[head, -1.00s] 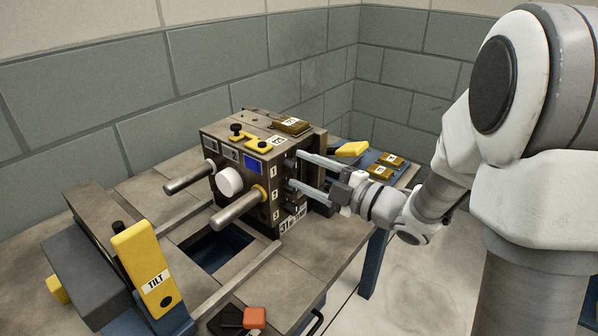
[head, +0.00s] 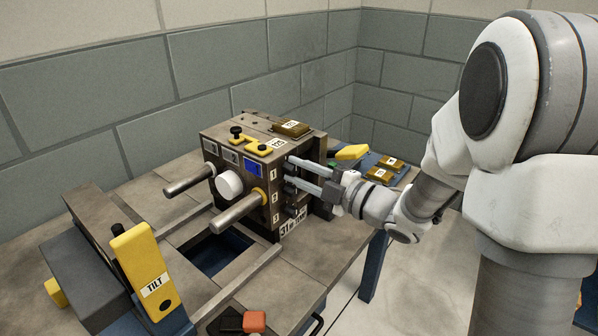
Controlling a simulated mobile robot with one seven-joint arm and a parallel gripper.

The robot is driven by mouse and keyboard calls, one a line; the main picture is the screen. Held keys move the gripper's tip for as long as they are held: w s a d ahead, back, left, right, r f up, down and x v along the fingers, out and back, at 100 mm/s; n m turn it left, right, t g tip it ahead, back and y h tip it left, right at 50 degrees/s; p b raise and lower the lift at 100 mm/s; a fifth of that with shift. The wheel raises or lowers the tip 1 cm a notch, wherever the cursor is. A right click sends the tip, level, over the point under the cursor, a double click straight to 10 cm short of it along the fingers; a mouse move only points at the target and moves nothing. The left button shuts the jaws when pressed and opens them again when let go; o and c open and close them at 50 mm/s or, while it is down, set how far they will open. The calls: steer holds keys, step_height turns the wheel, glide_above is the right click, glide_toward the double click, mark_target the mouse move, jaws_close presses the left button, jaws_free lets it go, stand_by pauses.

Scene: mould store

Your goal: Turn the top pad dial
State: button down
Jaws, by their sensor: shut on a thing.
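A brown mould block (head: 233,188) stands on the table with labels 1, 2 and 3 down its front edge. Small dark dials sit on its right side beside these numbers. My gripper (head: 290,170) reaches in from the right, with one pale finger above the other. It is shut on the top pad dial, beside label 1. The dial is mostly hidden between the fingertips, so its pointer cannot be read. The lower dials (head: 291,211) show only partly below the fingers.
Two metal guide pins (head: 240,210) and a white round knob (head: 228,184) jut from the front of the block. A yellow TILT lever (head: 146,270) stands at the lower left. Brass blocks (head: 380,174) lie on a blue tray behind my gripper.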

steer(key=shift+m, duration=0.5)
steer(key=m+p, duration=0.2)
steer(key=m, duration=0.1)
steer(key=shift+r+m, duration=0.1)
steer(key=shift+m, duration=0.3)
steer(key=m+p, duration=0.2)
steer(key=m, duration=0.2)
steer(key=shift+d+m+p, duration=0.1)
steer(key=shift+m+p, duration=0.2)
steer(key=shift+p, duration=0.1)
steer(key=m+p, duration=0.4)
steer(key=m, duration=0.1)
steer(key=shift+r, duration=0.1)
steer(key=shift+m+p, duration=1.25)
steer(key=shift+m, duration=0.45)
steer(key=shift+f+m, duration=0.25)
steer(key=shift+m, duration=0.05)
steer(key=c, duration=0.6)
jaws_free()
steer(key=p+v, duration=0.1)
steer(key=v, duration=1.6)
steer(key=shift+s+p, duration=0.2)
steer(key=shift+p, duration=0.2)
